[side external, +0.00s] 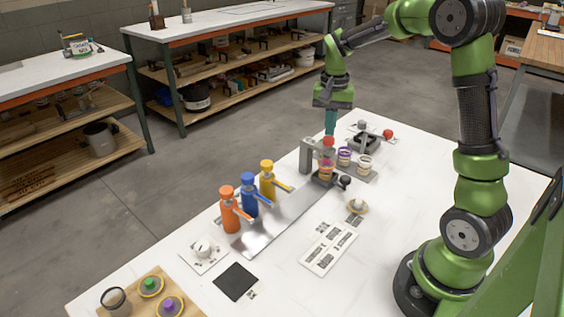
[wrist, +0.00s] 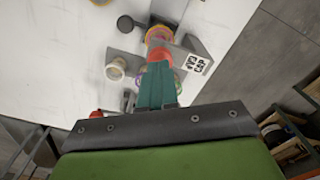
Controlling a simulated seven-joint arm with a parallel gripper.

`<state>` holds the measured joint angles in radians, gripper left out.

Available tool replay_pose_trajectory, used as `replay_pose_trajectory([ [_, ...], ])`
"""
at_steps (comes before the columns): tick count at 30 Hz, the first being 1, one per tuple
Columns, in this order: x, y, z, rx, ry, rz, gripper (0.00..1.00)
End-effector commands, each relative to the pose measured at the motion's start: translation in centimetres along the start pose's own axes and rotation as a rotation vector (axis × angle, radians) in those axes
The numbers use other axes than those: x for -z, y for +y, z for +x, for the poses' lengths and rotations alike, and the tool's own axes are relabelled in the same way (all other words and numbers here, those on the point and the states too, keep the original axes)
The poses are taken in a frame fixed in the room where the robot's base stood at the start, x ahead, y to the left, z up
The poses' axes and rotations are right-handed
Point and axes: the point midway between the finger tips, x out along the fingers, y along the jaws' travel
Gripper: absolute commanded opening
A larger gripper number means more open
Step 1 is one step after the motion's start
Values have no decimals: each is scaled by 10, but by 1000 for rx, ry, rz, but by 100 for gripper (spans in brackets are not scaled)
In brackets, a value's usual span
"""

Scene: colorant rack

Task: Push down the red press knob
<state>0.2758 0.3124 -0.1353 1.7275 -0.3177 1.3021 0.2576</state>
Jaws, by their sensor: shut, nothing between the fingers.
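The red press knob (side external: 328,141) tops the grey press stand (side external: 306,154) at the far end of the metal strip. Below it a cup (side external: 326,168) with a coloured rim sits in the press. My gripper (side external: 330,132) points down with its teal fingers shut and empty, its tips right at the top of the knob. I cannot tell whether they touch. In the wrist view the fingertips (wrist: 158,66) overlap the red knob (wrist: 160,53) and partly hide it. The cup's yellow-orange rim (wrist: 158,34) shows beyond.
Orange (side external: 229,210), blue (side external: 249,195) and yellow (side external: 267,180) dispensers stand along the metal strip (side external: 285,215). Small cups (side external: 365,162) stand right of the press. A second device with a red ball (side external: 388,133) is behind. The table's right front is mostly clear.

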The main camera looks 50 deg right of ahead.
Motion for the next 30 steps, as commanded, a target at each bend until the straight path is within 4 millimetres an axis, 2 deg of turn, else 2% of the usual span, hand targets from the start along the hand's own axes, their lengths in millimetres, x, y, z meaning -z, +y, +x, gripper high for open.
replay_pose_trajectory([
  [7,0,0,2,-1,-1,0,0],
  [24,0,0,23,-1,0,-1,0],
  [30,0,0,24,-2,0,-1,0],
])
